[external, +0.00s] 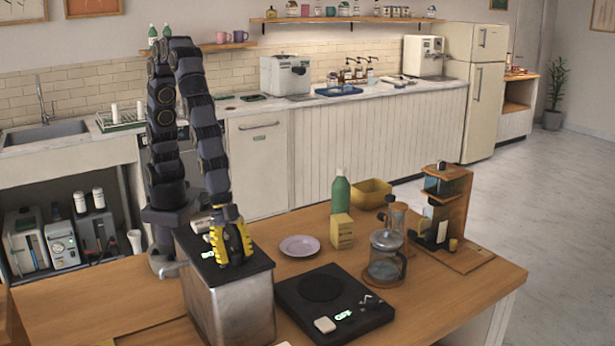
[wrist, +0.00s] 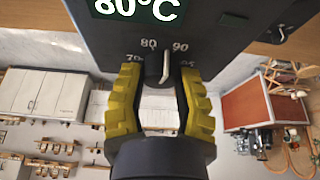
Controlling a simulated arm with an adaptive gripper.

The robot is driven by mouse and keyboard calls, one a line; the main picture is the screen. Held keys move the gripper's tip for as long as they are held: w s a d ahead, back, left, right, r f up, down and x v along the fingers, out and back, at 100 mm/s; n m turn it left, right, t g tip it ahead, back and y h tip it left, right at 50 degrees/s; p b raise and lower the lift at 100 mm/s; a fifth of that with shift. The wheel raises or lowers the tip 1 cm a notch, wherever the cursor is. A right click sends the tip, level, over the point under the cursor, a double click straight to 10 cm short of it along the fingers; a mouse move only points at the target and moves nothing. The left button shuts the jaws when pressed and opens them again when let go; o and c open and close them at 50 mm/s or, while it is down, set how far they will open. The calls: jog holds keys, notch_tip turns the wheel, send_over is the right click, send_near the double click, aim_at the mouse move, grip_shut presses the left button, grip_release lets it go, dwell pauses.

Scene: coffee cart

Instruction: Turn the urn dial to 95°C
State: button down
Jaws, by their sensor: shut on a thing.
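The urn (external: 236,305) is a brushed metal box with a black top, standing at the left of the wooden counter. My gripper (external: 231,252), with yellow ribbed fingers, points down onto its top. In the wrist view my gripper (wrist: 158,82) is shut on the urn dial (wrist: 154,72), one finger on each side. Marks for 70 and 95 sit beside the fingertips, partly covered. The urn display (wrist: 136,8) reads 80°C and is cut off at the top.
A black scale (external: 335,303) lies right of the urn. A pink plate (external: 300,246), a yellow box (external: 341,231), a green bottle (external: 340,193) and a glass press (external: 385,256) stand behind it. The counter's left part is clear.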

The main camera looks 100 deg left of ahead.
jog(key=m, duration=0.2)
jog(key=m+g+h, duration=0.1)
jog(key=m, duration=0.1)
jog(key=shift+m+g, duration=0.3)
jog(key=m+g, duration=0.1)
jog(key=m, duration=0.2)
jog(key=shift+m, duration=0.4)
jog(key=m+g, duration=0.1)
jog(key=m, duration=0.2)
jog(key=shift+m+g, duration=0.3)
jog(key=shift+g, duration=0.1)
jog(key=shift+m+g, duration=0.7)
jog(key=shift+m, duration=1.2)
jog(key=shift+y, duration=0.3)
jog(key=c, duration=0.7)
grip_release()
jog(key=shift+o, duration=0.2)
